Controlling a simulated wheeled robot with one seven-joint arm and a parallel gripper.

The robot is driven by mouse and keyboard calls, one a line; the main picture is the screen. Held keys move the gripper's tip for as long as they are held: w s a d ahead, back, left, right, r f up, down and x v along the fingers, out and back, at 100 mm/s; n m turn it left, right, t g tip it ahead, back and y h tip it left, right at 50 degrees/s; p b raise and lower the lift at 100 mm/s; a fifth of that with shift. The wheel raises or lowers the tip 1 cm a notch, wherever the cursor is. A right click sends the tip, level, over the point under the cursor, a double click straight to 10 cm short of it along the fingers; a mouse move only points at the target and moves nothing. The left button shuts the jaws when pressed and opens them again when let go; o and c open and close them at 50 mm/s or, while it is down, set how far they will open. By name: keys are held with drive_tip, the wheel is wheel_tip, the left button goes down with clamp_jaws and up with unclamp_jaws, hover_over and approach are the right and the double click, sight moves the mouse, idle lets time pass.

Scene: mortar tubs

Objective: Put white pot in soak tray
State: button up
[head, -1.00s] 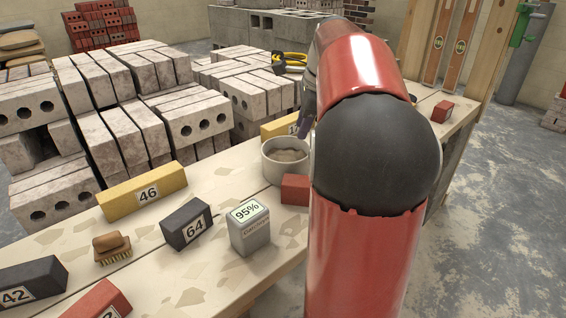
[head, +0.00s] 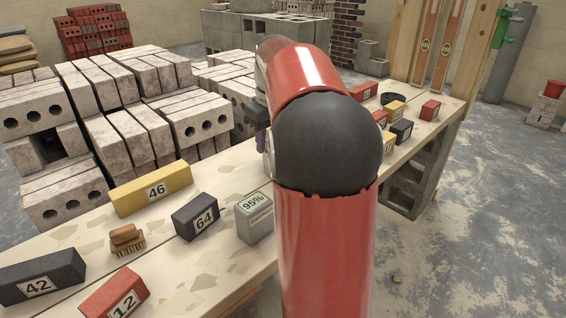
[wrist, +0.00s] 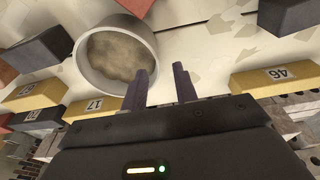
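The white pot (wrist: 86,80) shows in the wrist view as a pale round tub with grey-brown mortar-like stuff inside. My gripper (wrist: 162,70) is open, with two dark purple fingers apart at the pot's right side. The left finger overlaps the pot's rim in the picture; I cannot tell whether it touches or whether the rim lies between the fingers. In the head view my arm hides nearly all of the pot and the fingers. I cannot make out a soak tray in either view.
On the bench are a yellow block 46 (head: 152,189), a black block 64 (head: 195,215), a grey 95% box (head: 254,218), a brush (head: 127,238) and a red block 12 (head: 115,295). Bricks are stacked behind.

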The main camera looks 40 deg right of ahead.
sight(268, 176)
drive_tip(key=f, duration=0.7)
drive_tip(key=shift+w+d+b, duration=0.1)
drive_tip(key=shift+w+b, duration=0.2)
drive_tip(key=shift+w, duration=0.05)
clamp_jaws()
drive_tip(key=shift+r, duration=0.15)
idle(0.8)
